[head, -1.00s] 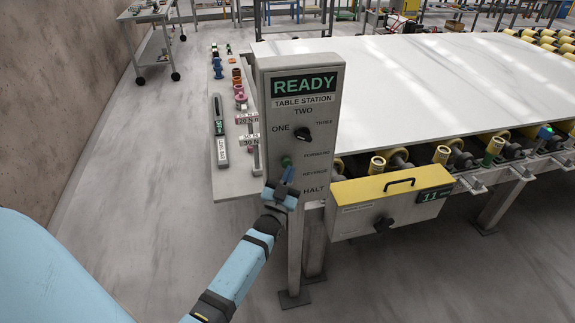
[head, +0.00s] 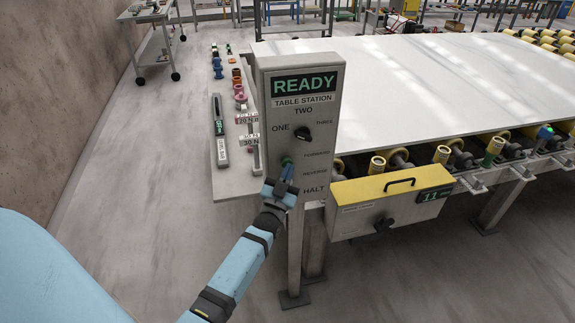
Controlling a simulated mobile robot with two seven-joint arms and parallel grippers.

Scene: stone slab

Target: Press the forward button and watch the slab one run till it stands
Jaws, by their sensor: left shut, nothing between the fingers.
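The grey control post (head: 328,112) stands in front of me with a lit READY display (head: 304,85). Below it is a black selector knob (head: 303,133) among the labels ONE, TWO and THREE. The green button (head: 286,162) is level with, and left of, the FORWARD label. My left gripper (head: 289,173) is shut and empty, its fingertips at the lower edge of the green button and partly covering it; I cannot tell whether they touch. Controls below are hidden behind the gripper. The large pale slab (head: 430,85) lies flat on the roller table. My right gripper is out of view.
A yellow-topped box (head: 388,190) with a handle, a knob and a display reading 11 hangs right of the post. Bare rollers (head: 495,147) line the table's near edge. A side shelf (head: 232,180) with tools and weights stands left.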

